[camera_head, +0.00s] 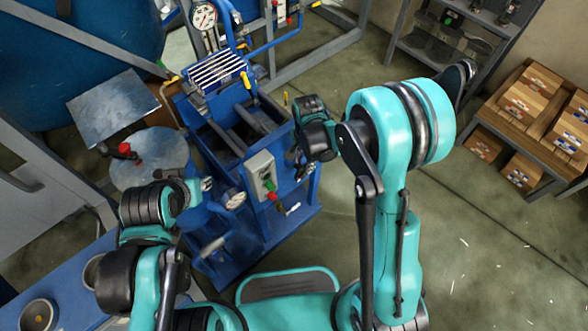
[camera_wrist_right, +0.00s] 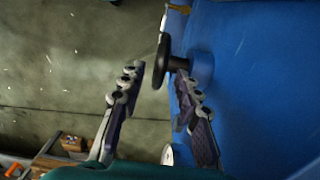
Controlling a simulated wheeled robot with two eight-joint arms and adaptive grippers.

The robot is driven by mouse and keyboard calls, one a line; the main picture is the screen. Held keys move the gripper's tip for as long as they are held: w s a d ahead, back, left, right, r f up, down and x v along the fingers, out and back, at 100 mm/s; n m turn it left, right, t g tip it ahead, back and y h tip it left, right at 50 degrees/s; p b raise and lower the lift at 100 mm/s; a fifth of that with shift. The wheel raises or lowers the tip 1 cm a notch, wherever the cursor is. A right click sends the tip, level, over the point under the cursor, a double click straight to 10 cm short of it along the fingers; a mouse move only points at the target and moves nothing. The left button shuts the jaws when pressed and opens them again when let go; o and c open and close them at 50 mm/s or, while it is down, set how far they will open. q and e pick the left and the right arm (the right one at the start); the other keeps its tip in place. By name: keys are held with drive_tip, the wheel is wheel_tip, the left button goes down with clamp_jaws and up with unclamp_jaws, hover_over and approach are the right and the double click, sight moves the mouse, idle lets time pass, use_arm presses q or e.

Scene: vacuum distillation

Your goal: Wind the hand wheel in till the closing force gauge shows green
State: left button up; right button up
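In the right wrist view the black hand wheel (camera_wrist_right: 162,61) stands out on a short stem from the blue machine wall (camera_wrist_right: 245,80), seen nearly edge-on. My right gripper (camera_wrist_right: 157,72) is open, its fingertips on either side of the wheel's near edge, with a gap on the left. In the head view my right gripper (camera_head: 301,167) is at the right side of the blue machine (camera_head: 237,240); I cannot make out the wheel there. A round white gauge (camera_head: 233,199) faces up on the front; its needle and colours are too small to read. My left gripper (camera_head: 206,184) is near the machine's left front, its opening unclear.
A grey control box (camera_head: 261,172) with red and green parts sits on the machine's front. Another gauge (camera_head: 204,16) stands at the back. A shelf with boxes (camera_head: 530,100) is at the right.

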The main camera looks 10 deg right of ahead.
sight(304, 172)
wheel_tip(304, 172, down, 7)
drive_tip(key=b, duration=0.2)
drive_tip(key=shift+f+b, duration=0.1)
drive_tip(key=shift+b, duration=0.25)
clamp_jaws()
